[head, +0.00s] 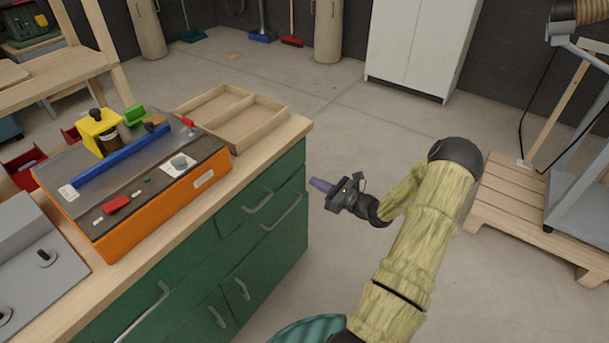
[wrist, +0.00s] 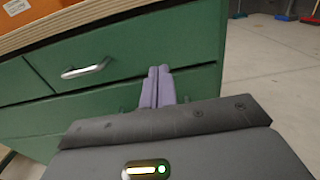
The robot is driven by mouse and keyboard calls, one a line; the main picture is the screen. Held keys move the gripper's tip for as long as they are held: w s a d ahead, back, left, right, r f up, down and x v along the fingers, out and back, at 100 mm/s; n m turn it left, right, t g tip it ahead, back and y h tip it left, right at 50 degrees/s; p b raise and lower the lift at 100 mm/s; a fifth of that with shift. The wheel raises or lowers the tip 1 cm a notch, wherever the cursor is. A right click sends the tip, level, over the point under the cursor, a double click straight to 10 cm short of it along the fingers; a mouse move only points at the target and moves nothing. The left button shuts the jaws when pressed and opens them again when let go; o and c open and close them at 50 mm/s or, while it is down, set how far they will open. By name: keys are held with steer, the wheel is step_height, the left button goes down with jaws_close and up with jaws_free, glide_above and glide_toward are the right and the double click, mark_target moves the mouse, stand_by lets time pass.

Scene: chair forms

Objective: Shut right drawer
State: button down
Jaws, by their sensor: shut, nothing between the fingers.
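The green cabinet (head: 214,263) has several drawers with metal handles. The right drawer (head: 272,190) is the upper one at the cabinet's right end. Its front also shows in the wrist view (wrist: 130,50), with its handle (wrist: 87,68) left of my fingers. It looks flush or nearly so; I cannot tell whether a small gap is left. My gripper (head: 318,184) is shut and empty, its purple fingers pointing at the cabinet's right end. In the wrist view the fingertips (wrist: 159,70) overlap the drawer front's lower edge. Contact cannot be told.
An orange toolbox (head: 165,212) and a wooden tray (head: 232,115) stand on the worktop. A wooden pallet (head: 520,205) lies on the floor at right. A white cupboard (head: 418,45) stands at the back. The floor between is clear.

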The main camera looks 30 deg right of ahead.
steer(key=v, duration=0.4)
steer(key=shift+s+d, duration=0.1)
steer(key=shift+s, duration=0.2)
steer(key=shift+w, duration=0.15)
steer(key=shift+d, duration=0.1)
